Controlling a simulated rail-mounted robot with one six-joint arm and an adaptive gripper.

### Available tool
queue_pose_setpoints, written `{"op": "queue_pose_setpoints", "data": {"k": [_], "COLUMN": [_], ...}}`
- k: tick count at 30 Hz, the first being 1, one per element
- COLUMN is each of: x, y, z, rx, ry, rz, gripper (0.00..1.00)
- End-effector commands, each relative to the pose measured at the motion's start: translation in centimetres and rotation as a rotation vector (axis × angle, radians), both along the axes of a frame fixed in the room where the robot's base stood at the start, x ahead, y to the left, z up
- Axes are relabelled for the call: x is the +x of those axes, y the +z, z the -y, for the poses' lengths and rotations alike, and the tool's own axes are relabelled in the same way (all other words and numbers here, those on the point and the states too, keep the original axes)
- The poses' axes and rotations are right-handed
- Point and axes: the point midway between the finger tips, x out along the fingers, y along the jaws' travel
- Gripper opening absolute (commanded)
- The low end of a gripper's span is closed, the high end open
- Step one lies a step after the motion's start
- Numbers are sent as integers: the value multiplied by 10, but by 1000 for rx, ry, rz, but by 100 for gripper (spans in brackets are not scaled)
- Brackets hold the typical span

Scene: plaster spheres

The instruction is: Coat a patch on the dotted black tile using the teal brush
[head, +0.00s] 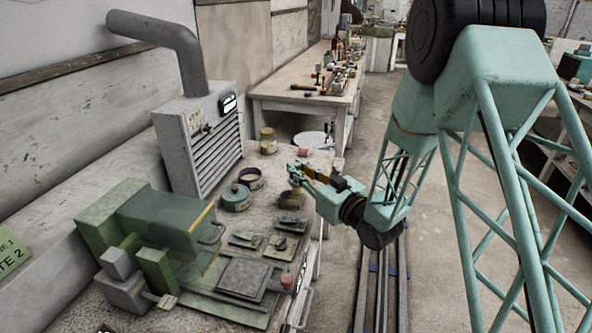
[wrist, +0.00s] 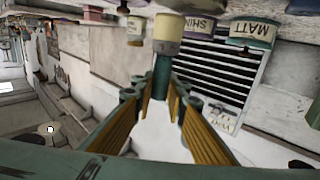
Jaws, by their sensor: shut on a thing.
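My gripper (head: 308,174) is over the right edge of the bench in the head view. In the wrist view its yellow-padded fingers (wrist: 160,92) close on a teal handle, the teal brush (wrist: 161,76). A cream cylinder (wrist: 167,35) shows at the handle's far end; I cannot tell if it belongs to the brush. Small dark tiles (head: 281,246) lie on the bench in front of the gripper; another tile (head: 245,239) lies left of it. I cannot make out which is dotted.
A teal pot (head: 236,197), a purple pot (head: 250,178) and a jar (head: 268,141) stand left of the gripper. A green machine (head: 160,230) and a grey vented unit (head: 200,140) flank the bench. Pots labelled MATT (wrist: 250,32) and SHIN (wrist: 201,26) show in the wrist view.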

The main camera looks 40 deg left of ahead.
Motion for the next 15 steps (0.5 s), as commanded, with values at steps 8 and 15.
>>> {"op": "queue_pose_setpoints", "data": {"k": [8, 15], "x": [-1, -5], "y": [0, -1], "z": [-1, -12], "rx": [0, 0], "ry": [0, 1], "rz": [0, 0], "gripper": [2, 2]}}
